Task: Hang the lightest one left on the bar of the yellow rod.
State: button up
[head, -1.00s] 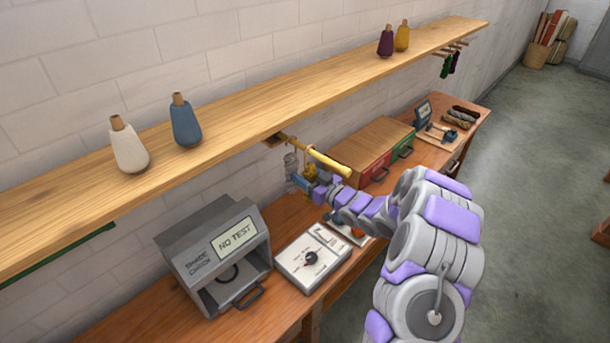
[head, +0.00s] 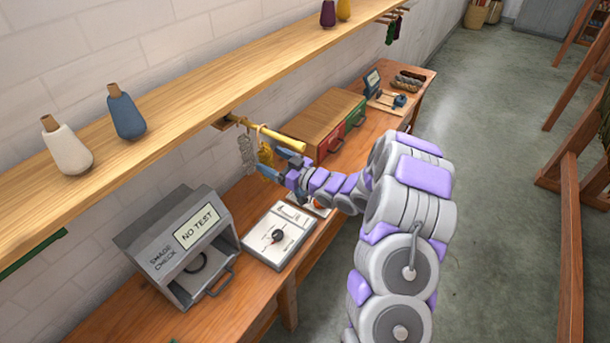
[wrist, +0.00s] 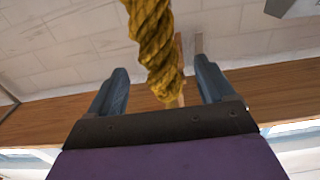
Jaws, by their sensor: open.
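The yellow rod (head: 284,138) sticks out from under the shelf's front edge. A grey skein (head: 246,152) hangs from it nearer the wall. A mustard-yellow skein (head: 265,154) hangs beside it, further out along the bar. My gripper (head: 279,164) is open just in front of the yellow skein, below the rod's outer end. In the wrist view, the yellow skein (wrist: 155,45) hangs down between the two spread blue fingers of the gripper (wrist: 162,85), and neither finger visibly presses on it. The skein's top is out of that view.
The wooden shelf (head: 180,98) runs above the bench (head: 110,322). A cabinet with red and green fronts (head: 330,115) is beyond. Dark skeins (head: 392,30) hang farther along.

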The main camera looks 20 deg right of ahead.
jog(key=v, duration=1.2)
jog(key=shift+p, duration=0.45)
jog(key=w+d+m+g+h, duration=0.1)
jog(key=w+d+g+h, duration=0.15)
jog(key=h, duration=0.55)
jog(key=s+d+r+m+g+h, duration=0.1)
jog(key=s+r+m+g+h, duration=0.15)
jog(key=s, duration=0.25)
jog(key=s+d+r+m+g+h, duration=0.1)
jog(key=s+d+r+g+h, duration=0.15)
jog(key=s, duration=0.35)
jog(key=s+a+r+m+g, duration=0.1)
jog(key=s+a+g, duration=0.2)
jog(key=s, duration=0.7)
jog(key=s+a+r+g+y+b, duration=0.1)
jog(key=s+a+g, duration=0.2)
jog(key=s+a, duration=0.4)
jog(key=s+a+r+m+g+y, duration=0.1)
jog(key=s+a, duration=0.4)
jog(key=s, duration=0.9)
jog(key=shift+s+a+r+m+g, duration=0.2)
jog(key=shift+s+r+m+g, duration=0.25)
jog(key=shift+g, duration=0.6)
